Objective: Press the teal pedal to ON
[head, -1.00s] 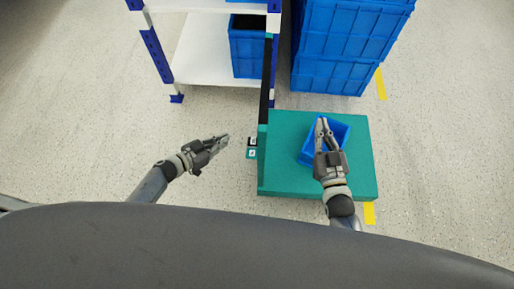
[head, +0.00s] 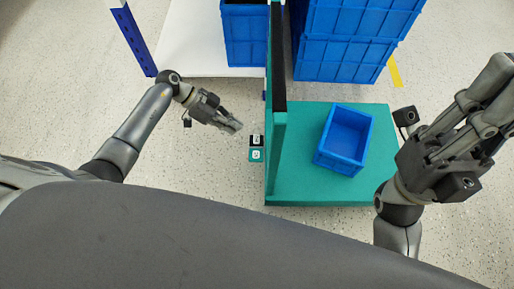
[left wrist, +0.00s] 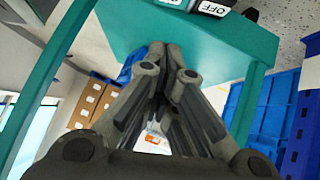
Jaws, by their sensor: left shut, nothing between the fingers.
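The rocker switch sticks out from the left side of the teal cart. In the head view its teal pedal (head: 256,155) is the nearer half, beside a dark half (head: 256,141); both carry small white labels. In the left wrist view the switch (left wrist: 210,7) is cut by the top edge, and one label reads OFF. My left gripper (head: 238,127) is shut and empty, its fingertips just left of the switch with a small gap. Its closed fingers also show in the left wrist view (left wrist: 170,72). My right gripper (head: 503,90) is at the far right, close to the camera; its finger gap is unclear.
The teal cart (head: 310,190) has an upright panel (head: 277,150) along its left side and carries a blue bin (head: 335,160). Blue crates (head: 345,60) are stacked behind it. A white shelf (head: 190,50) stands back left. Floor left of the switch is clear.

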